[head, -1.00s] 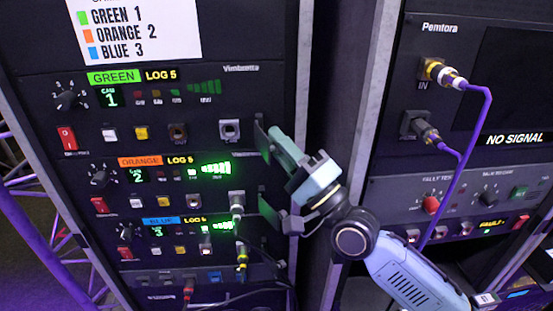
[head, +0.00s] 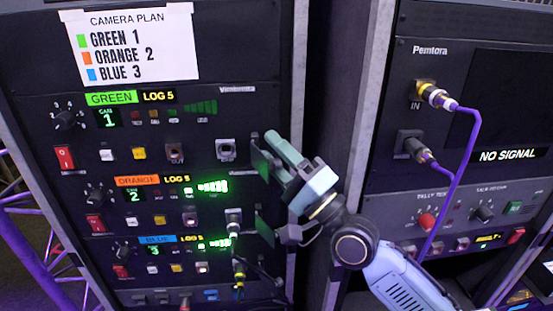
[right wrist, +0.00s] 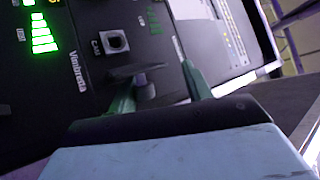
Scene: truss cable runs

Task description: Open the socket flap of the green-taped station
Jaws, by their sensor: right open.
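The green-taped station has a green label (head: 111,98) at the top of the left rack. Its square socket (head: 226,150) is empty and uncovered; it also shows in the right wrist view (right wrist: 112,42). Its dark flap (head: 261,160) stands out from the panel at the socket's right side, and shows nearly edge-on in the right wrist view (right wrist: 134,72). My right gripper (head: 271,148) is open at this flap. In the right wrist view its teal fingers lie on either side of a grey stub (right wrist: 146,90) by the flap; contact cannot be told. My left gripper is not in view.
The orange station (head: 137,181) and blue station (head: 157,239) sit below, with cables in their sockets. The orange flap (head: 265,232) also stands out, just below my right gripper. The Pemtora rack (head: 430,50) with purple cables (head: 462,150) is at right.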

